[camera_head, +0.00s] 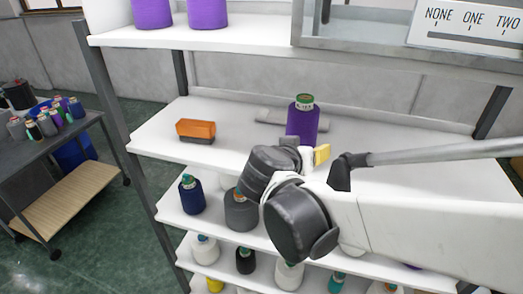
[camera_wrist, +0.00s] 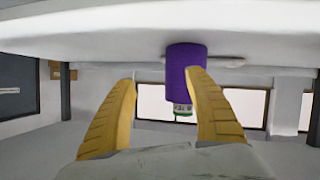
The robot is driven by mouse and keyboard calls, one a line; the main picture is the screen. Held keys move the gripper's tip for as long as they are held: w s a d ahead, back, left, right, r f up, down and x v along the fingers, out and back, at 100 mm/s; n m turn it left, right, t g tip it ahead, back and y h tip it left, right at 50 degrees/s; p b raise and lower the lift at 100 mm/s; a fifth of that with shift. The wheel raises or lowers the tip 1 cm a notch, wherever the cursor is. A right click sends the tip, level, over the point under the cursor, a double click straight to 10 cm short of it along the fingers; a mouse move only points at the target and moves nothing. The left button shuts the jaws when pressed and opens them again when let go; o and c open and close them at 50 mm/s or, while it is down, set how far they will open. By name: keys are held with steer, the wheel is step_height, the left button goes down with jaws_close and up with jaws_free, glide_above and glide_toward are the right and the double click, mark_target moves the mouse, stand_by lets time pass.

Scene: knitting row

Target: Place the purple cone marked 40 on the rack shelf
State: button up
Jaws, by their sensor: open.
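A purple cone (camera_head: 302,122) with a green top and a small pale label stands upright on the rack's middle shelf (camera_head: 225,155). The label is too small to read for certain. My gripper (camera_head: 318,153) is just in front of the cone in the head view, mostly hidden by my wrist, with a yellow finger showing. In the wrist view, which is upside down, my gripper (camera_wrist: 160,82) is open, with its two yellow fingers apart. The purple cone (camera_wrist: 183,72) is beyond the fingertips, partly covered by the right finger, and not gripped.
An orange and dark block (camera_head: 196,130) lies on the same shelf at left. A grey bar (camera_head: 278,117) lies behind the cone. A cart (camera_head: 60,145) with small cones is at left.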

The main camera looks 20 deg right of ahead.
steer(key=s+a+f+n+g+y, duration=0.1)
steer(key=s+a+f+n+y, duration=0.2)
steer(key=s, duration=0.4)
steer(key=s+a+f+n+g+y, duration=0.1)
steer(key=s+a+f+n+y, duration=0.2)
steer(key=s+a+y, duration=0.2)
steer(key=shift+s+a+f+y, duration=0.4)
steer(key=shift+s+y, duration=0.3)
steer(key=shift+s, duration=0.3)
